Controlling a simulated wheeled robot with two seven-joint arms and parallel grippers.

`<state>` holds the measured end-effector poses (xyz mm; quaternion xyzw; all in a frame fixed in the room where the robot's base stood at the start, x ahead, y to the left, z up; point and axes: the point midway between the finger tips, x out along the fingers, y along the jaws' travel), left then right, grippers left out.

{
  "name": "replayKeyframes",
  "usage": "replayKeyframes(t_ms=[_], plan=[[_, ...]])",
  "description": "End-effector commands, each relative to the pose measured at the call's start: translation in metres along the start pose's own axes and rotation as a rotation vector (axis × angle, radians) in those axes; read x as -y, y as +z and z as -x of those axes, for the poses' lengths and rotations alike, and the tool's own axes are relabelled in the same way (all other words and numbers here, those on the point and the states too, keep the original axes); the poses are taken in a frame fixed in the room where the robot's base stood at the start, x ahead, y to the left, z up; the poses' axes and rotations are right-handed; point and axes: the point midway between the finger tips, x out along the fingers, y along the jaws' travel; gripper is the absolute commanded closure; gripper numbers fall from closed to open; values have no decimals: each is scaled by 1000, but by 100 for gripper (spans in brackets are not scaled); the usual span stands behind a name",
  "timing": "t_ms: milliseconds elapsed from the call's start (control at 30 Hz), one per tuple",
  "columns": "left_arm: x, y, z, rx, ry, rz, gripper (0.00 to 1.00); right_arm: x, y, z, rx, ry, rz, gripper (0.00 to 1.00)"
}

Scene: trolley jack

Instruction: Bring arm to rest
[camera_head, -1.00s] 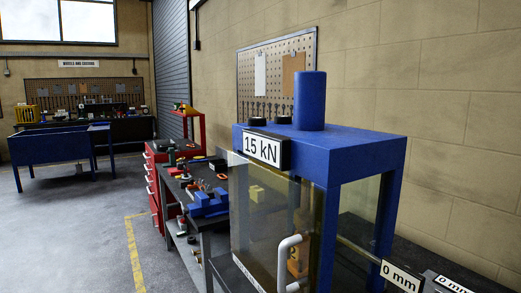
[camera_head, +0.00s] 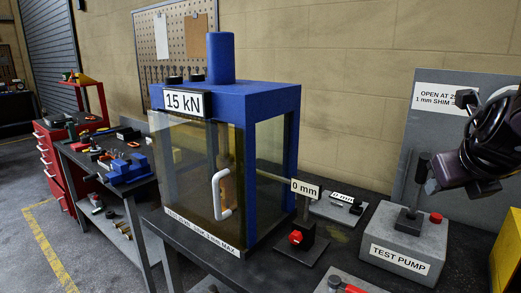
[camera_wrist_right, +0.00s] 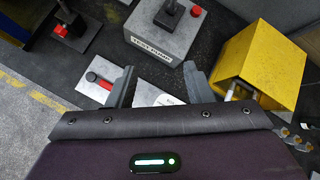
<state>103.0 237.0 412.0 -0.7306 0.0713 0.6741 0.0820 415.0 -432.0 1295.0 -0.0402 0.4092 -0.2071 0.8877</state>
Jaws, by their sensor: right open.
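My right gripper (camera_head: 436,183) is at the right edge of the head view, beside the upright lever of the grey test pump (camera_head: 398,268). In the right wrist view its two fingers (camera_wrist_right: 160,88) are spread with nothing held between them. The test pump (camera_wrist_right: 158,48) stands beyond the fingers there, and its lever is clear of them. A white plate (camera_wrist_right: 152,95) lies on the bench below the gap. My left gripper is in neither view.
A blue press with a 15 kN sign (camera_head: 185,102) stands on the dark bench, its glazed door shut. A dial stand reading 0 mm (camera_head: 306,190) is beside it. A yellow block (camera_wrist_right: 268,65) stands right of the pump. A grey panel (camera_head: 425,125) rises behind.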

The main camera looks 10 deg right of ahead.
Motion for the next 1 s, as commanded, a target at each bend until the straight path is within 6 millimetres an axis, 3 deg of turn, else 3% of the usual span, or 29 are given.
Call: replayKeyframes(t_ms=[133,367,567,767,1000], plan=[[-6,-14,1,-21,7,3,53,-14,-2,-18,9,49,-9,53],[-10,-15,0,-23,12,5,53,-42,-6,-47,26,137,-40,53],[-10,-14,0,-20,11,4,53,-82,-16,-80,46,257,-113,53],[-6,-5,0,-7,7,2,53,-141,-38,-118,56,428,-285,53],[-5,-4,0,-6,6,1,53,-225,-83,-152,12,633,-759,53]])
